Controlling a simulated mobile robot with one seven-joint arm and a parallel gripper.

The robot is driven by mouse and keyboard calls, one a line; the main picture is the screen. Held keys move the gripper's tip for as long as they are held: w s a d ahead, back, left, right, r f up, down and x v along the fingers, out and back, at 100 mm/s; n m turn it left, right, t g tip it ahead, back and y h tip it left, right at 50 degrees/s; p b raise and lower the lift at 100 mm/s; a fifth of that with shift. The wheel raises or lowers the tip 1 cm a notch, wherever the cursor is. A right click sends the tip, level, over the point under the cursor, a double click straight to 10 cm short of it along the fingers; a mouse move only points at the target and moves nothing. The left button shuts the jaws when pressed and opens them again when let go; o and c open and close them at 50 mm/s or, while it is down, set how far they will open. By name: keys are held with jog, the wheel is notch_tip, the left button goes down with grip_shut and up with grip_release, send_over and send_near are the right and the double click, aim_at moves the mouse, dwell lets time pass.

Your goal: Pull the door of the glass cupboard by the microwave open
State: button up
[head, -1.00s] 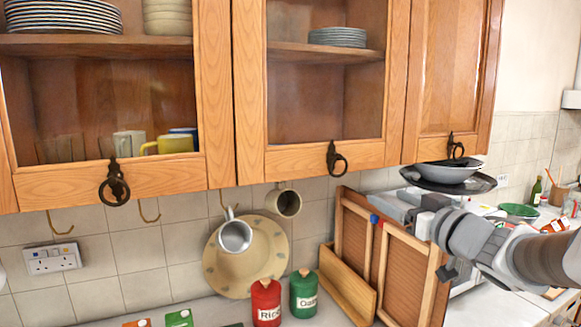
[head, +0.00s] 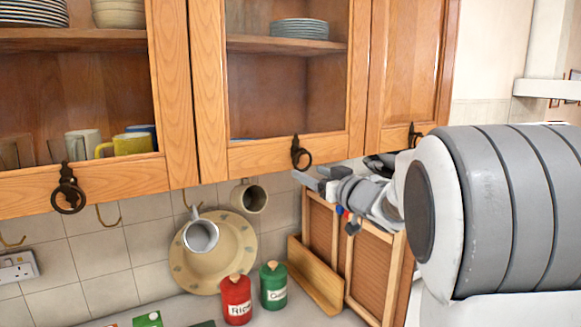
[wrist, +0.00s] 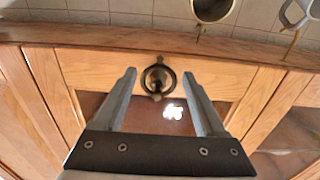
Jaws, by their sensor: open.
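The glass cupboard's door (head: 243,158) is shut, with a wooden frame and a glass pane. Its dark ring handle (head: 301,153) hangs on the lower rail. My gripper (head: 310,179) is open and empty, just below and in front of this handle. In the wrist view, which is turned upside down, the ring handle (wrist: 158,78) appears between the two fingertips of my gripper (wrist: 158,71). The fingers do not close on it, and I cannot tell how far beyond the tips it lies. I cannot make out the microwave; my arm covers much of the right side.
Another glass door with a ring handle (head: 68,188) is on the left, and a solid wooden door (head: 412,65) on the right. A metal mug (head: 201,236) and a cream mug (head: 249,198) hang below. Red (head: 236,300) and green (head: 273,285) canisters stand on the counter.

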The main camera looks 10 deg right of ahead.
aim_at(303, 169)
jog(key=shift+p+x, duration=0.3)
jog(key=shift+x, duration=1.9)
grip_shut()
